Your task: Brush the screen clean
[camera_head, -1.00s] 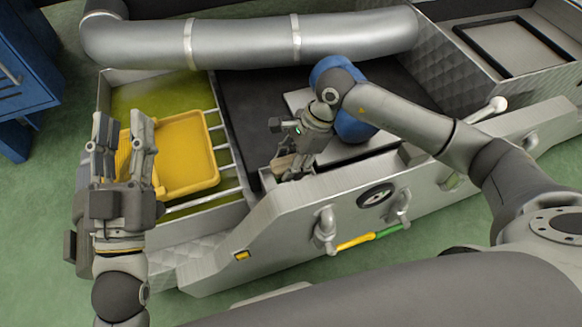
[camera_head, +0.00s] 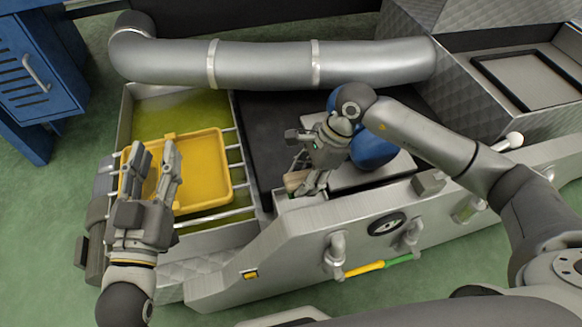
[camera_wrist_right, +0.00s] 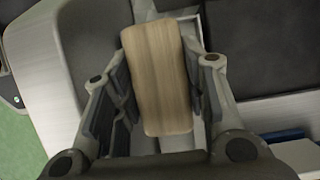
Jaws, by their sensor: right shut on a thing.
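A wooden block (camera_head: 296,180), likely the back of a brush, is held by my right gripper (camera_head: 312,184) at the inner front edge of the machine. In the right wrist view, the wooden block (camera_wrist_right: 158,75) lies between the two fingers; no bristles show. My left gripper (camera_head: 156,158) is open and empty, its fingers over the left part of the yellow tray (camera_head: 215,165). Which part is the screen is unclear; a dark-framed panel (camera_head: 513,90) lies at the far right, and a dark flat surface (camera_head: 262,125) is left of my right gripper.
A thick silver pipe (camera_head: 265,65) crosses the back. Greenish liquid (camera_head: 165,107) lies under the tray and rails. A blue rounded object (camera_head: 372,148) is beside my right forearm. The metal front wall (camera_head: 300,225) carries a gauge and handles. A blue cabinet (camera_head: 35,70) stands left.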

